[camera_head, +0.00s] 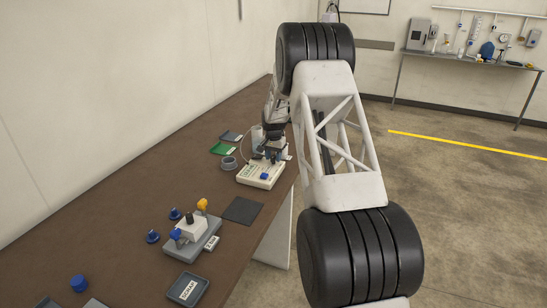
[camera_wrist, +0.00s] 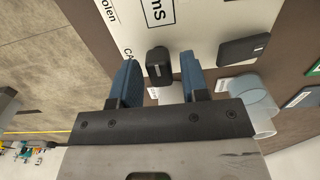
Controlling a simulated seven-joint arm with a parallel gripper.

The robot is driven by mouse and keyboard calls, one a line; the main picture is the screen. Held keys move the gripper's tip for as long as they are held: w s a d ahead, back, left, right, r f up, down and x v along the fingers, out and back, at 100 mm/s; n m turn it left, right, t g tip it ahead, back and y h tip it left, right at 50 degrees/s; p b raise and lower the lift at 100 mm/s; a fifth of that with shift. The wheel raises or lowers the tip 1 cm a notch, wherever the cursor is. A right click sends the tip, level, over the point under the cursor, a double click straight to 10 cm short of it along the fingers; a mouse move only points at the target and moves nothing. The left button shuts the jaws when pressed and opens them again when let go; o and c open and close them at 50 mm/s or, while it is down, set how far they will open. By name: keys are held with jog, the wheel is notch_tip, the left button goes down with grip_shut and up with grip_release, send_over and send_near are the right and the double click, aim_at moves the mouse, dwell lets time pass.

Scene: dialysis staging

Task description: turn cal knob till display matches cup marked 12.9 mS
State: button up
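The white meter (camera_head: 262,174) sits on the brown table below my gripper in the head view. In the wrist view its panel (camera_wrist: 203,25) shows "mS" lettering; no reading is visible. A black knob (camera_wrist: 158,66), beside a partly hidden label starting "CA", lies between my gripper's (camera_wrist: 160,72) two blue fingers, with a visible gap on each side. My gripper is open. A second black knob (camera_wrist: 243,51) is to the right. A pale blue-topped cylinder (camera_wrist: 250,90), possibly a cup, stands right of the fingers; no 12.9 marking is legible.
A grey ring-shaped holder (camera_head: 229,163) and a green pad (camera_head: 221,149) lie left of the meter. A dark mat (camera_head: 242,210), a grey fixture (camera_head: 191,238) with blue and yellow knobs, and a labelled tray (camera_head: 187,289) lie nearer.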

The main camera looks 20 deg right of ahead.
aim_at(273, 156)
jog(key=shift+o, duration=0.4)
jog(key=shift+r, duration=0.1)
jog(key=shift+r, duration=3.75)
jog(key=shift+s+a+r, duration=0.1)
jog(key=shift+r, duration=0.05)
